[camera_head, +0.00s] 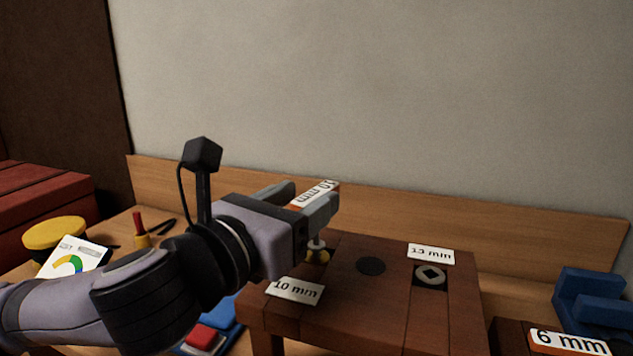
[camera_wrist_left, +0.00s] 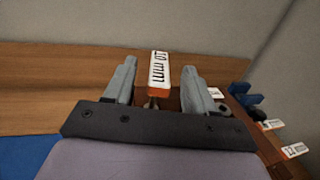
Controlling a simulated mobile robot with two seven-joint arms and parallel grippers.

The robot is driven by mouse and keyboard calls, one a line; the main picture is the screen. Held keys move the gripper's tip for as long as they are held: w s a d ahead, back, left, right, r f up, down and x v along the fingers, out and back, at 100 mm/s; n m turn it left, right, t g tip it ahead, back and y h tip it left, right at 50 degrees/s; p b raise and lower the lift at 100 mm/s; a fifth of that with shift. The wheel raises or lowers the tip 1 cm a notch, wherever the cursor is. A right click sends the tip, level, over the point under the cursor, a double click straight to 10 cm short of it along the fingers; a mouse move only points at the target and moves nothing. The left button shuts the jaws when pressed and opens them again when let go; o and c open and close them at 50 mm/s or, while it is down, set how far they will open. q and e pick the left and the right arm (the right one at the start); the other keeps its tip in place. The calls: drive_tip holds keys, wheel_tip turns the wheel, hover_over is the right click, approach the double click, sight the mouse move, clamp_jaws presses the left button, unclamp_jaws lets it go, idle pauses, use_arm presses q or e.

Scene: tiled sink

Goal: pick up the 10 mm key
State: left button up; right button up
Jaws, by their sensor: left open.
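The 10 mm key (camera_head: 316,192) has an orange bar handle with a white label, and its shaft stands in a brass-coloured fitting (camera_head: 318,255) on the wooden stand (camera_head: 345,305). A white "10 mm" card (camera_head: 295,290) lies in front of that fitting. My left gripper (camera_head: 311,196) is open, with its two fingers either side of the key's handle. In the left wrist view the handle (camera_wrist_left: 158,72) lies between the fingers (camera_wrist_left: 161,78), with a gap visible on both sides. My right gripper is not in view.
A "6 mm" key (camera_head: 570,343) and blue blocks (camera_head: 595,300) are at right. A gauge card (camera_head: 74,256) and yellow-topped item (camera_head: 54,232) are left.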

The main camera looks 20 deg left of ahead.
sight(328, 184)
use_arm(q)
drive_tip(key=shift+w+d, duration=0.1)
drive_tip(key=shift+w, duration=0.15)
drive_tip(key=shift+x, duration=1.55)
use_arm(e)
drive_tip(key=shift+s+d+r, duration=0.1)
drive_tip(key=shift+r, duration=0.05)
use_arm(q)
drive_tip(key=shift+f, duration=0.1)
clamp_jaws()
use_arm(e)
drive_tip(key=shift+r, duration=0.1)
